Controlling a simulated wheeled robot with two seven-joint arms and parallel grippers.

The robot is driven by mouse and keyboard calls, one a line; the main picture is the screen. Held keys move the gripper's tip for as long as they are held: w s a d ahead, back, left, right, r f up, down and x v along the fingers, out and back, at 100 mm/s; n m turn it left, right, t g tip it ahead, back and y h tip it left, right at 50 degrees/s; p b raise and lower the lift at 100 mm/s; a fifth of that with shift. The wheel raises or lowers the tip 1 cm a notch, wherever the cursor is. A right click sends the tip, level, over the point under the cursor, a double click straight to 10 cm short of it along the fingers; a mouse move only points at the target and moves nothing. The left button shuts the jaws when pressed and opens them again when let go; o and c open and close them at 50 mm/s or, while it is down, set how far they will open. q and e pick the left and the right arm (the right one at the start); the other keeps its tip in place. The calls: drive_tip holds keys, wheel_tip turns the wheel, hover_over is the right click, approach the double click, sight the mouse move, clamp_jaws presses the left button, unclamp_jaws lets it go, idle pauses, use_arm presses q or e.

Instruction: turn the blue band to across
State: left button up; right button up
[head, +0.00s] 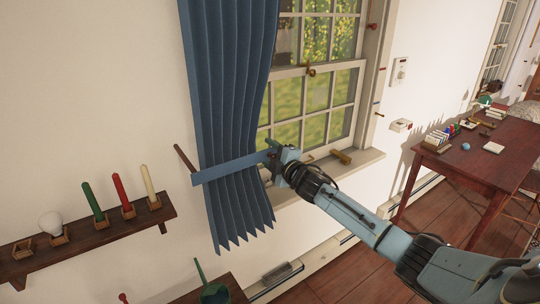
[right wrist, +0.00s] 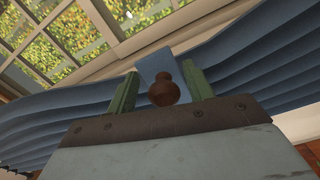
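The blue band (head: 230,166) runs across the gathered blue curtain (head: 232,80) in the head view, tilted slightly up to the right. Its left end is by a brown rod (head: 184,157) on the wall. My right gripper (head: 274,154) is at the band's right end, beside the window. In the right wrist view its green fingers (right wrist: 162,93) stand apart on either side of a round brown knob (right wrist: 163,91), with the band's end (right wrist: 155,63) behind it. Small gaps show between knob and fingers. My left gripper is out of view.
The window (head: 315,90) and its sill (head: 325,173) are behind my right gripper. A wall shelf (head: 90,235) with candles and a bulb is at left. A red-brown table (head: 478,165) with small things stands at right.

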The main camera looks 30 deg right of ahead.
drive_tip(key=shift+r, duration=0.15)
drive_tip(key=shift+s+f, duration=0.2)
drive_tip(key=shift+s, duration=0.15)
drive_tip(key=s+b, duration=0.1)
drive_tip(key=s, duration=1.1)
drive_tip(key=shift+s, duration=0.35)
